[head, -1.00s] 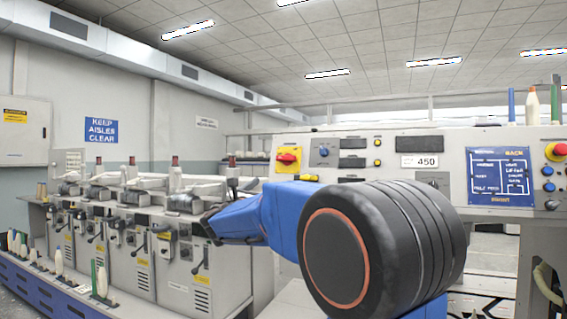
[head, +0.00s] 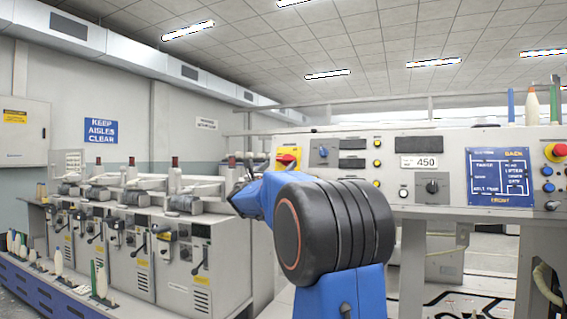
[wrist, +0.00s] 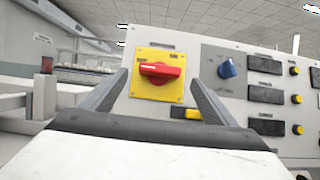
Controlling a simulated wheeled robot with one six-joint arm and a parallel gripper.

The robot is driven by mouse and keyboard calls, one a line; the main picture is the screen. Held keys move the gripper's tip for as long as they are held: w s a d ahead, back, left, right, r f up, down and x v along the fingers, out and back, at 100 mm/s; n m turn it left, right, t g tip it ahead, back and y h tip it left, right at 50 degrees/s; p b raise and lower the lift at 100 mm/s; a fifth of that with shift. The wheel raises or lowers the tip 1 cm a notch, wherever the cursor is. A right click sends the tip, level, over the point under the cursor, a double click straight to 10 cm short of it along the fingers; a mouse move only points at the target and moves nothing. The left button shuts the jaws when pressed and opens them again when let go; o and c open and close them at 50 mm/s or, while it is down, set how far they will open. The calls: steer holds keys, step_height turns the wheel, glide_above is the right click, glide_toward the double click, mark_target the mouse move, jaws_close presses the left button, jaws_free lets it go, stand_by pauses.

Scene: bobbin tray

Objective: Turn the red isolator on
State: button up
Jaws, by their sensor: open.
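The red isolator (wrist: 161,72) is a red rotary handle on a square yellow plate (wrist: 150,89) on the grey control panel. In the wrist view its handle lies about horizontal, slightly tilted. In the head view the isolator (head: 288,160) is partly hidden by my arm. My gripper (wrist: 157,88) is open, its two grey fingers spread left and right of the yellow plate. It holds nothing and appears apart from the handle. In the head view my gripper (head: 240,180) is small and dark at the end of my blue arm, in front of the panel.
Right of the isolator are a blue knob (wrist: 227,68), dark displays (wrist: 264,64) and yellow buttons. A red emergency button (head: 556,152) is at the panel's far right. A row of grey machine units (head: 130,250) stands at left. A red-topped post (wrist: 46,66) is left of my gripper.

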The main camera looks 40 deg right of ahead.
mark_target(284, 160)
steer(key=shift+x, duration=2.6)
steer(key=c, duration=1.1)
steer(key=shift+o, duration=0.2)
